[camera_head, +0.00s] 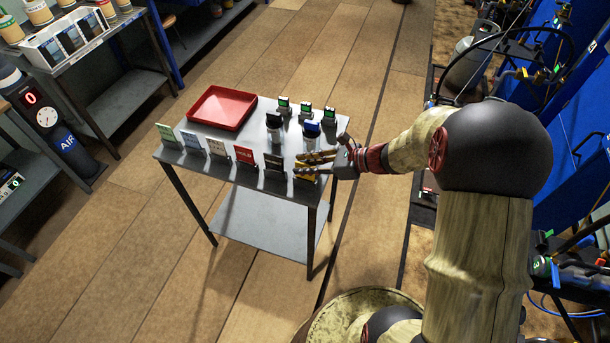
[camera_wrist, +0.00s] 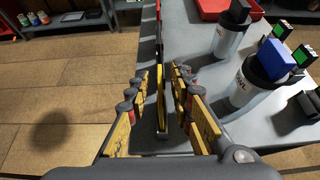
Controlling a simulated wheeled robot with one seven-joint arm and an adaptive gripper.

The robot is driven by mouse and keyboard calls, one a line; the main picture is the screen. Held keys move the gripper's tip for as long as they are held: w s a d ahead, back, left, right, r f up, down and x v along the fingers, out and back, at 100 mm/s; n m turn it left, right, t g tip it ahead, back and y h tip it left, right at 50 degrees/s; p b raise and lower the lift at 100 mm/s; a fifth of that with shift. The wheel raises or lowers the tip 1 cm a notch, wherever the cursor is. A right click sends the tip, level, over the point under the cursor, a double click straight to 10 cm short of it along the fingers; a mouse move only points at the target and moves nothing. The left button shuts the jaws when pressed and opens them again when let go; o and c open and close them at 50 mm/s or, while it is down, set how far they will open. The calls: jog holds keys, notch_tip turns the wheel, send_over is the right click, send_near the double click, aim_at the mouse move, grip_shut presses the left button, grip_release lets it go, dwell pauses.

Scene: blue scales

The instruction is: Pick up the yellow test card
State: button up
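The yellow test card (camera_head: 306,177) stands at the right end of a row of cards along the near edge of a grey metal table (camera_head: 225,171). My gripper (camera_head: 299,163) is at it and hides part of it. In the wrist view the yellow card (camera_wrist: 161,84) shows edge-on, upright, between the two fingers of my gripper (camera_wrist: 160,82). The fingers are open, one on each side of the card, with a visible gap on both sides.
Black (camera_head: 273,166), red (camera_head: 245,155), white, blue and green cards stand left of it. Two jars, one with a blue lid (camera_wrist: 279,56), stand close beside the gripper. Small devices with green screens (camera_head: 305,108) and a red tray (camera_head: 221,108) sit farther back.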

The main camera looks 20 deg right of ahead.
grip_shut()
dwell(0.4)
